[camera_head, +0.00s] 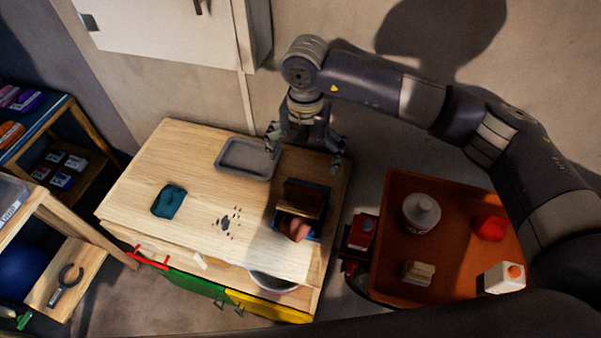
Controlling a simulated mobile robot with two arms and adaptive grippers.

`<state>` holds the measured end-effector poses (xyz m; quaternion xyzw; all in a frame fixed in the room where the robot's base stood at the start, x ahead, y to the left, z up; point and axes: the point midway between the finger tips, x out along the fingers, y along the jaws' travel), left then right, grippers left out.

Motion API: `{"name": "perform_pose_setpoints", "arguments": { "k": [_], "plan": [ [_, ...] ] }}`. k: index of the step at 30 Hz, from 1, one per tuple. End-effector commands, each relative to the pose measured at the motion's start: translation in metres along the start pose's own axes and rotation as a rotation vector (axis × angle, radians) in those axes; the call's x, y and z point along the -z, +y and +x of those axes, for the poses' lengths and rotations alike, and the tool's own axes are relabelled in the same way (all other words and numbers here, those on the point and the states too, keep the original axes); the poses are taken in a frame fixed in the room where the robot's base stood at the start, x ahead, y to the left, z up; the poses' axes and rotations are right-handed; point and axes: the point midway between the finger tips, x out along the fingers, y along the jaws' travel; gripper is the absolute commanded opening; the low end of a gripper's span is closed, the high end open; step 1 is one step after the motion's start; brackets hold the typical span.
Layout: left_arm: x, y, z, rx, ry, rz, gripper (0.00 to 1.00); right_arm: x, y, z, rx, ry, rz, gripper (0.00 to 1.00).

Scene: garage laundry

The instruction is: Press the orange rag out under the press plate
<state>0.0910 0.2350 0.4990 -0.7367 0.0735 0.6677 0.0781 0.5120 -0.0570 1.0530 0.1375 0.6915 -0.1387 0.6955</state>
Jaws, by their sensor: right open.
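The press (324,222), a blue frame with a brown wooden plate (304,194), stands near the right edge of the wooden worktop. The orange rag (296,228) bulges out at its front, below the plate, and is partly hidden. I cannot tell whether the plate touches it. My right gripper (304,155) hangs behind the press at the back right of the worktop, fingers spread, open and empty. My left gripper is not in view.
A grey tray (232,160) lies at the back of the worktop (180,145). A teal cloth (168,201) and dark crumbs (228,222) lie farther forward. A bowl (272,284) shows below the front edge. An orange-brown tray (390,283) with bottles stands at right.

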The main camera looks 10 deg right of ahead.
Motion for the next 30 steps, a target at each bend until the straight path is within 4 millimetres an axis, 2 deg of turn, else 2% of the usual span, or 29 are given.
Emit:
{"name": "perform_pose_setpoints", "arguments": {
  "k": [3, 6, 11, 15, 20, 29, 30],
  "plan": [
    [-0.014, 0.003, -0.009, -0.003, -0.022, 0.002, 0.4, 0.001, -0.001, 0.015, 0.004, 0.006, 0.002, 1.0],
    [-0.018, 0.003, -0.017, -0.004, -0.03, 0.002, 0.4, 0.002, -0.001, 0.033, 0.004, 0.008, 0.002, 1.0],
    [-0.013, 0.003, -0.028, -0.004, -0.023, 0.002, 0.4, 0.002, 0.0, 0.064, 0.002, 0.008, 0.001, 1.0],
    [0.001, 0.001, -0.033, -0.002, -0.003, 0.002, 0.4, 0.002, 0.0, 0.086, 0.002, 0.007, 0.001, 1.0],
    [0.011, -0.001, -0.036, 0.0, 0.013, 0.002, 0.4, 0.002, 0.0, 0.1, 0.0, 0.005, 0.0, 1.0],
    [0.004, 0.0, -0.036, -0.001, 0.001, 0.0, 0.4, 0.002, 0.0, 0.104, 0.0, 0.005, -0.001, 1.0],
    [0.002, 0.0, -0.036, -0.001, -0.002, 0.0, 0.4, 0.002, 0.0, 0.104, -0.001, 0.005, -0.001, 0.95]
  ]
}}
